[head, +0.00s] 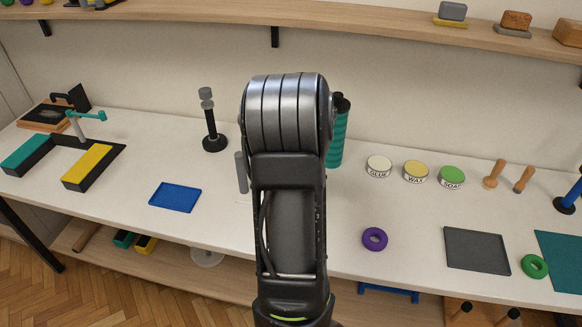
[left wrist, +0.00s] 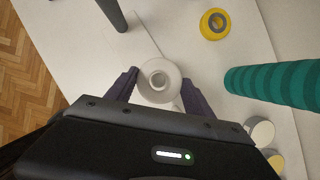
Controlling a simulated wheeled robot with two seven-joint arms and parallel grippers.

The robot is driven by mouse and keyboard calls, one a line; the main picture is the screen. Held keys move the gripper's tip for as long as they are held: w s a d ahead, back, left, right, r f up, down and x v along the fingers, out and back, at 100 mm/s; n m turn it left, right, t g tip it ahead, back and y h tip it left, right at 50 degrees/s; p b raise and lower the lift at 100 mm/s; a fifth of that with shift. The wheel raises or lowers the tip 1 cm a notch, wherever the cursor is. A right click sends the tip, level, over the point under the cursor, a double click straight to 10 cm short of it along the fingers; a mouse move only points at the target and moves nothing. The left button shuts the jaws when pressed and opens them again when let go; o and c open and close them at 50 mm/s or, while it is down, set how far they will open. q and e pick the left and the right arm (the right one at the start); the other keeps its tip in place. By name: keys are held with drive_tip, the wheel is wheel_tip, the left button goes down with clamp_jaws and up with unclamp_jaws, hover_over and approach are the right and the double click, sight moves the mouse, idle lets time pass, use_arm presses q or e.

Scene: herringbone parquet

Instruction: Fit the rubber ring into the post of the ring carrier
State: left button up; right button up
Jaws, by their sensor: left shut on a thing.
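In the left wrist view a white ring (left wrist: 146,92), with a round hole in its middle, sits between the two fingers of my left gripper (left wrist: 158,95), which is shut on it. In the head view my arm hides this gripper and the ring. A plain grey post (head: 241,172) stands upright just left of my arm; a grey post also shows at the top of the left wrist view (left wrist: 113,14), apart from the ring. I cannot tell for sure that it is the ring carrier's post. My right gripper is in neither view.
A teal ribbed cylinder (head: 338,140) stands right of my arm. A yellow ring (left wrist: 205,25), purple ring (head: 366,239) and green ring (head: 525,267) lie on the bench. A black post (head: 211,127), blue tray (head: 175,197), tins (head: 415,173) and grey tray (head: 475,249) stand around.

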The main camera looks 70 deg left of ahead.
use_arm(q)
drive_tip(key=shift+f+b, duration=2.65)
drive_tip(key=shift+f, duration=1.5)
drive_tip(key=shift+r+p, duration=1.3)
drive_tip(key=shift+r, duration=0.15)
drive_tip(key=shift+r+p, duration=2.25)
drive_tip(key=shift+r, duration=0.35)
drive_tip(key=shift+p, duration=0.4)
drive_tip(key=shift+f, duration=0.2)
